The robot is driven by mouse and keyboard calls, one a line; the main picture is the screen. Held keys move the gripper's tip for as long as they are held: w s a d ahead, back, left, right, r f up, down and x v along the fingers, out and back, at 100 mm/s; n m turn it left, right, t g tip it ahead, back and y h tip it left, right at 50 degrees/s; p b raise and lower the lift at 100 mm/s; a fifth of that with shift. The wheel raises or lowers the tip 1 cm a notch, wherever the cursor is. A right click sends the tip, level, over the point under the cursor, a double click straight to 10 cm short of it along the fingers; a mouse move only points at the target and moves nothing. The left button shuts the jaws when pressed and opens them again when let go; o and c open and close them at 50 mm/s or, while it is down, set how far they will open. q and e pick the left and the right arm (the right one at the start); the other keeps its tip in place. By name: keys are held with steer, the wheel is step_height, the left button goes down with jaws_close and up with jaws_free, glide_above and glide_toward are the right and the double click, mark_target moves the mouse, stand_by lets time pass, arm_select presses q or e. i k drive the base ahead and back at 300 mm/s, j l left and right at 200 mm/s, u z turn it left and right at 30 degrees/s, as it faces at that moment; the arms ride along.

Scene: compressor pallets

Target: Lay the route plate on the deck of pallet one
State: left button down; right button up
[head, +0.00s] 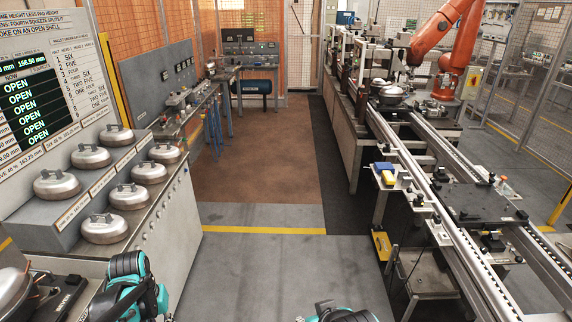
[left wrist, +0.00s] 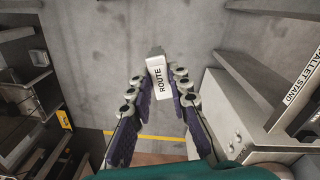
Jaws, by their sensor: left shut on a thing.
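The route plate (left wrist: 160,78) is a small pale block with ROUTE printed on its face. It shows in the left wrist view, between the fingers of my left gripper (left wrist: 160,88), which is shut on it. The grey floor lies behind it, and the plate is held in the air. I cannot tell which thing is pallet one; a PALLET STAND label (left wrist: 303,76) shows in the left wrist view.
A cabinet (head: 172,218) with several metal compressor shells (head: 130,196) stands at the left. A dark surface (head: 62,290) lies at the bottom left. A conveyor (head: 440,195) runs along the right, an orange robot arm (head: 440,40) behind. The floor between (head: 270,260) is clear.

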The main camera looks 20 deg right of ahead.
mark_target(460, 201)
steer(key=i+l+z, duration=0.15)
steer(key=i+z, duration=0.3)
steer(key=i, duration=0.3)
steer(key=i+j+z, duration=0.1)
steer(key=i+z, duration=0.3)
steer(key=i, duration=0.3)
steer(key=i+z, duration=0.45)
steer(key=i+j+z, duration=0.2)
steer(key=i+z, duration=0.45)
steer(key=z, duration=0.2)
steer(key=i+j+z, duration=0.1)
steer(key=z, duration=0.3)
steer(key=i+j+z, duration=0.2)
steer(key=z, duration=0.2)
steer(key=i+j+z, duration=0.15)
steer(key=z, duration=0.25)
steer(key=i+j+z, duration=0.1)
steer(key=j+z, duration=0.15)
steer(key=z, duration=0.2)
